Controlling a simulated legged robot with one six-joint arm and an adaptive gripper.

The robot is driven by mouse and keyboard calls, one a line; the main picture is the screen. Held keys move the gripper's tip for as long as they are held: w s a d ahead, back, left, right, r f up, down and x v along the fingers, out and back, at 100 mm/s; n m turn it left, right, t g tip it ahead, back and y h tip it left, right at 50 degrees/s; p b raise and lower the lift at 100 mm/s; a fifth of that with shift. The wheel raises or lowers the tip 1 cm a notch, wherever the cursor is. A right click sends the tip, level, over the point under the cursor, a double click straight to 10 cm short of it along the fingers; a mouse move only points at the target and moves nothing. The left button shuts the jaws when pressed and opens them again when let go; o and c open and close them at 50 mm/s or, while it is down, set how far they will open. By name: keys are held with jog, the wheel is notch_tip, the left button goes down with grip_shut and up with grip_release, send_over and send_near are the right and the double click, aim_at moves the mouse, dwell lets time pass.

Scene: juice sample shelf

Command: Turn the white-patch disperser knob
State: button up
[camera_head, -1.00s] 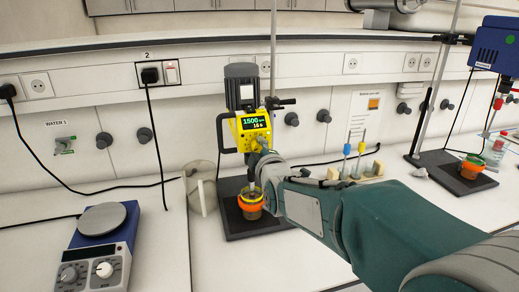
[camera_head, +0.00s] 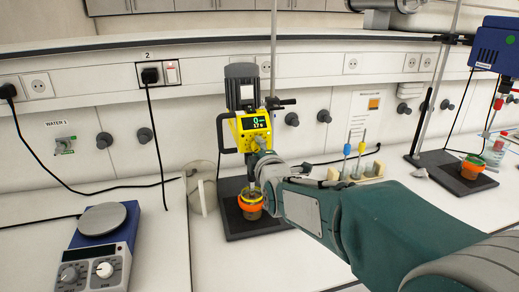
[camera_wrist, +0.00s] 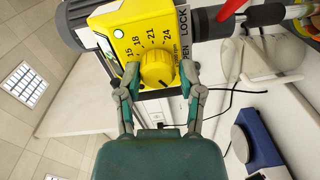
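The yellow disperser (camera_head: 252,125) has a dark motor on top with a white patch (camera_head: 247,92) on its front. Its small display has green figures and seems to read 0 on the upper line. In the wrist view its round yellow knob (camera_wrist: 158,68) faces me, beside a printed number scale. My gripper (camera_wrist: 160,79) is open, with one finger on each side of the knob. Small gaps seem to show between fingers and knob; contact is hard to judge. In the head view my gripper (camera_head: 260,160) is at the disperser's lower front and the knob is hidden.
An orange-rimmed cup (camera_head: 250,206) stands below the disperser on a dark base plate (camera_head: 262,228). A hotplate (camera_head: 102,247) is at front left. A rack (camera_head: 357,173) and a blue device (camera_head: 492,47) are to the right.

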jog(key=shift+o, duration=0.5)
jog(key=shift+a, duration=0.2)
jog(key=v, duration=1.2)
jog(key=shift+f, duration=0.1)
jog(key=s+d+f+m+g+h, duration=0.1)
jog(key=s+d+f+m+g, duration=0.2)
jog(key=s+m, duration=0.3)
jog(key=s+d+f+m+g+h, duration=0.2)
jog(key=s+d+f+m+g, duration=0.1)
jog(key=s+d+m, duration=0.3)
jog(key=s+d+f+m+g+h, duration=0.1)
jog(key=s+d+f+m+g, duration=0.3)
jog(key=s+m, duration=0.3)
jog(key=s+g, duration=0.1)
jog(key=s, duration=0.2)
jog(key=shift+d+m+h, duration=0.3)
jog(key=shift+d+h, duration=0.1)
